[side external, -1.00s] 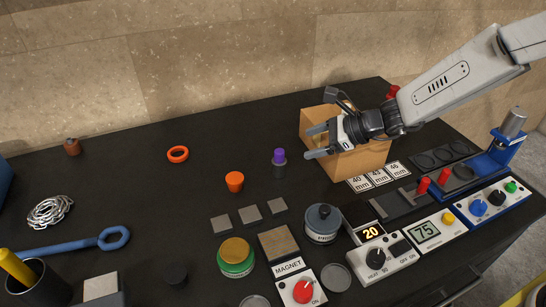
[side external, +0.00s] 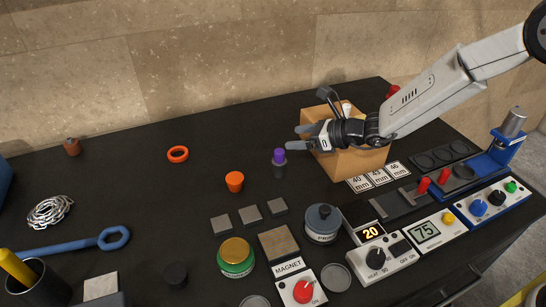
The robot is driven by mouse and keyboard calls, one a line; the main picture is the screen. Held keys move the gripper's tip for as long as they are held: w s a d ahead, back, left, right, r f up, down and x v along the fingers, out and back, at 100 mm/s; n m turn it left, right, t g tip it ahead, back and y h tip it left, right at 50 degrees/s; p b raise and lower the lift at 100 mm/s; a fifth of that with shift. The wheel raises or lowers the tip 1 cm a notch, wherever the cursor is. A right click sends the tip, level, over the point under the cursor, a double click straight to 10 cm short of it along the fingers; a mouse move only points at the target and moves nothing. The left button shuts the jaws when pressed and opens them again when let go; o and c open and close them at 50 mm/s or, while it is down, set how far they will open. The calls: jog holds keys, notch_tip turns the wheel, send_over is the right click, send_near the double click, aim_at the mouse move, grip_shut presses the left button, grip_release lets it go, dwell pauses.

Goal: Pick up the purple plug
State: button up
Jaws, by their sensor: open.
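The purple plug (side external: 279,156) stands upright on the black table, its lower part sitting in or on a dark grey cylinder (side external: 279,171). My gripper (side external: 293,138) is open and empty. It reaches in from the right, its fingers pointing left, just to the right of the purple plug and seemingly a little above it. From this single view I cannot tell the exact depth between them.
A wooden box (side external: 347,160) stands right behind and below my gripper. An orange plug (side external: 234,181) and an orange ring (side external: 178,154) lie to the left. Grey square plates (side external: 249,213), a lidded pot (side external: 323,222) and control panels fill the front. The table left of the plug is mostly clear.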

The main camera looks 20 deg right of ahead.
aim_at(279, 163)
notch_tip(279, 163, down, 5)
jog(key=shift+f, duration=0.2)
jog(key=shift+x, duration=0.75)
jog(key=shift+w+a+r, duration=0.1)
jog(key=shift+x, duration=2.85)
jog(key=shift+r, duration=0.1)
grip_shut()
